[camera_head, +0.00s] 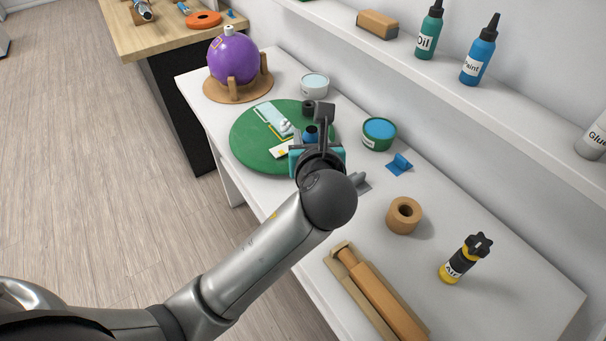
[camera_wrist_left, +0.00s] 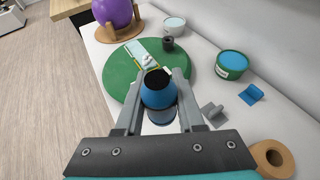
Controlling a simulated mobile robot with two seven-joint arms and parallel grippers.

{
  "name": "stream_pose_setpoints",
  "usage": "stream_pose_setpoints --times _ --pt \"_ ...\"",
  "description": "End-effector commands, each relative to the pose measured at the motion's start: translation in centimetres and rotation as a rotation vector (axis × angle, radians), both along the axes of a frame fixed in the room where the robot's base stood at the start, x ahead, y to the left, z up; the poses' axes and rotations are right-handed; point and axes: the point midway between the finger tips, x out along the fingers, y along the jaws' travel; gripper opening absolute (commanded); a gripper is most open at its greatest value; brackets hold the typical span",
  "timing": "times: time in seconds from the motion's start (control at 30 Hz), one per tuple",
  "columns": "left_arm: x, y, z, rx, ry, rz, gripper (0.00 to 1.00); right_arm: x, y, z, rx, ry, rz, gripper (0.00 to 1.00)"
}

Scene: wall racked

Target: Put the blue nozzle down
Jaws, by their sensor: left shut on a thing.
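The blue nozzle (camera_wrist_left: 158,94) has a dark opening on top and sits between the two grey fingers of my left gripper (camera_wrist_left: 159,88) in the left wrist view. The gripper is shut on it. In the head view my left gripper (camera_head: 318,135) is over the near right edge of the green round mat (camera_head: 252,148), and the nozzle (camera_head: 310,134) is mostly hidden behind it. I cannot tell whether the nozzle touches the surface below. My right gripper is not in view.
On the white table stand a purple ball (camera_head: 233,58) in a wooden stand, a white tub (camera_head: 314,86), a green tub with blue contents (camera_head: 379,133), a tape roll (camera_head: 404,215) and a yellow-black bottle (camera_head: 461,260). A bottle shelf (camera_head: 400,60) runs along the wall.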

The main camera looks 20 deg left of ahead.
Motion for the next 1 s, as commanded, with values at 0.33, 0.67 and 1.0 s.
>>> stream_pose_setpoints --times 0.33,0.67,1.0 --pt "0.0 0.0 -8.9 0.001 0.001 0.001 0.00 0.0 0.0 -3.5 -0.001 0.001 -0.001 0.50" --pt "0.0 0.0 -11.7 0.001 -0.001 -0.001 0.00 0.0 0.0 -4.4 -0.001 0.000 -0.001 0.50" --pt "0.0 0.0 -14.5 0.000 -0.002 -0.001 0.00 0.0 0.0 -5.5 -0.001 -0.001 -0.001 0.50"
